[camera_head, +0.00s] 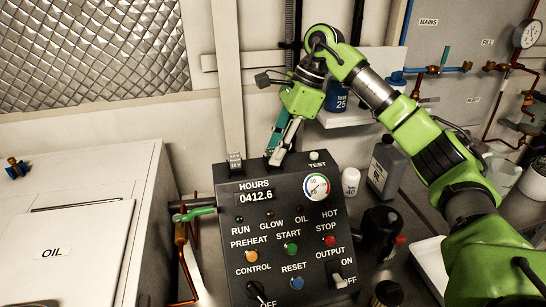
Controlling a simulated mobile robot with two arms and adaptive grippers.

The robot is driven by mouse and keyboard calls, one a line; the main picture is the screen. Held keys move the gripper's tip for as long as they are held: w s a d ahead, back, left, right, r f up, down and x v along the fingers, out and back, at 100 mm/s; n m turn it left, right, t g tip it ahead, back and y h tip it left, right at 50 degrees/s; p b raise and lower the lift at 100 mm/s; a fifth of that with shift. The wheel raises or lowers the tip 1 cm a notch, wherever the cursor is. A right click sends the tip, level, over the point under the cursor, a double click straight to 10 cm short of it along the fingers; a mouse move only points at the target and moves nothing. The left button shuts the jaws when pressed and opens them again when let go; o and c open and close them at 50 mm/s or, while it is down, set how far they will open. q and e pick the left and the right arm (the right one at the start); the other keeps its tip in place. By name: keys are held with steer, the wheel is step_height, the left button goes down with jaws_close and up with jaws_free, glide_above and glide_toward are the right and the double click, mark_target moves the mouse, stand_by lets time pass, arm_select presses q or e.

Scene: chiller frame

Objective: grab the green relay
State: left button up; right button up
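My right gripper (275,154) points down at the top back edge of the black control panel (256,217), left of the TEST button. Its fingers look close together, with a teal-green strip along the left one. I cannot tell whether that strip is part of the gripper or something held. No green relay can be made out clearly; one may be hidden behind the fingers. A small grey block marked 12V (235,161) stands on the panel's top, left of the gripper and apart from it. My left gripper is not in view.
A green-handled valve (194,214) on copper pipe stands left of the panel. A white OIL cabinet (70,225) fills the left. A blue tin (337,95) sits on a shelf behind. A grey jug (386,166) and a white bottle (350,181) stand to the right.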

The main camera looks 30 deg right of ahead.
jaws_close()
steer(key=shift+r, duration=0.1)
